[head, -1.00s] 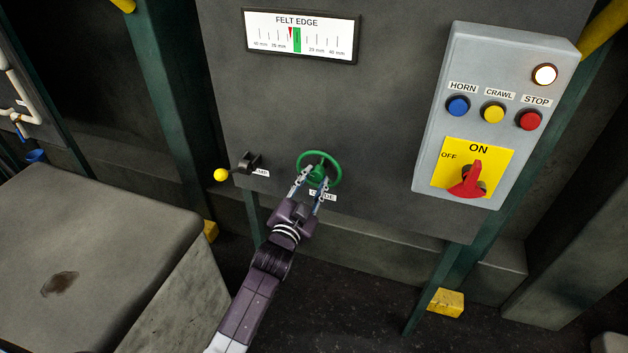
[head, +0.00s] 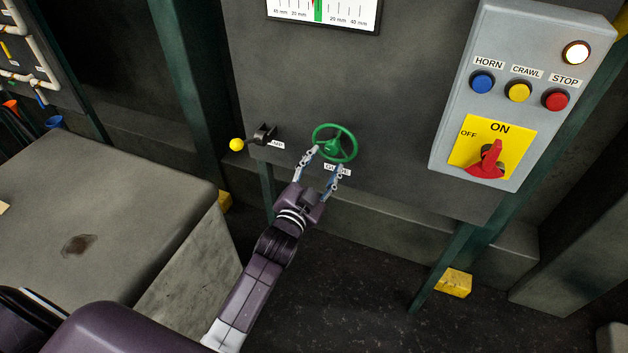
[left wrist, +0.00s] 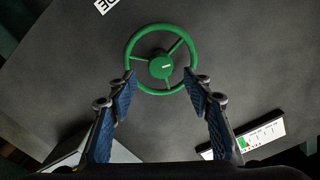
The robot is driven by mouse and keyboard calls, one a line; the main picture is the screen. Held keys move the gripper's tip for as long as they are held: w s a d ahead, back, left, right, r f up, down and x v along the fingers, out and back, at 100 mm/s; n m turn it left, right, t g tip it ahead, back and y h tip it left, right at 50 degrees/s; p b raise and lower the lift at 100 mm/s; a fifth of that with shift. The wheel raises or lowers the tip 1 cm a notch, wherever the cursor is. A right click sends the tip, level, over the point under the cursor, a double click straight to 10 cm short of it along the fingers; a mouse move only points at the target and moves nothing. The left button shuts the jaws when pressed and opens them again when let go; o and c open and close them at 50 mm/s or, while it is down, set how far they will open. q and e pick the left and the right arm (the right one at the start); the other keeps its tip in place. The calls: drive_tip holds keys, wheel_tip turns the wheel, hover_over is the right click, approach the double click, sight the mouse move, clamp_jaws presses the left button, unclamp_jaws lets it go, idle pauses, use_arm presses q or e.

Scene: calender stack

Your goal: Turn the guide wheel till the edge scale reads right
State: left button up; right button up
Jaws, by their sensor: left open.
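The green guide wheel (head: 350,134) is mounted on the dark grey panel; its full rim, hub and spokes show in the left wrist view (left wrist: 161,66). My left gripper (head: 325,161) is open at the wheel's lower side, with nothing between its fingers. In the left wrist view the fingertips (left wrist: 161,75) flank the near part of the rim; I cannot tell if they touch it. The edge scale (head: 350,15) is cut off at the top of the head view; a bit of red pointer shows just left of its green band. My right gripper is not in view.
A black lever with a yellow knob (head: 237,145) sticks out left of the wheel. A grey control box (head: 475,80) with buttons and a red switch (head: 487,160) hangs at the right. A stained grey block (head: 130,190) stands at the left.

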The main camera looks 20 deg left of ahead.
use_arm(q)
drive_tip(key=s, duration=0.8)
drive_tip(key=shift+a, duration=0.1)
drive_tip(key=s+d+f+n+g, duration=0.1)
drive_tip(key=s+f+g, duration=0.25)
drive_tip(key=f, duration=0.85)
drive_tip(key=s+f+g+b, duration=0.15)
drive_tip(key=s+f, duration=0.35)
drive_tip(key=f, duration=0.8)
drive_tip(key=s+d+f+n+g, duration=0.1)
drive_tip(key=s+f+g, duration=0.3)
drive_tip(key=f, duration=0.8)
drive_tip(key=s+a+f+g, duration=0.1)
drive_tip(key=s+f+g, duration=0.1)
drive_tip(key=s+f, duration=0.5)
drive_tip(key=s+a+f+n+g, duration=0.1)
drive_tip(key=s+f, duration=0.6)
drive_tip(key=s, duration=0.9)
drive_tip(key=s+a+f+n+g+b, duration=0.1)
drive_tip(key=s+a+f+g, duration=0.2)
drive_tip(key=s, duration=0.9)
wheel_tip(320, 180, down, 4)
drive_tip(key=shift+s+a+g+y, duration=0.2)
drive_tip(key=shift+g+y, duration=0.1)
drive_tip(key=shift+g, duration=0.7)
drive_tip(key=shift+w, duration=0.1)
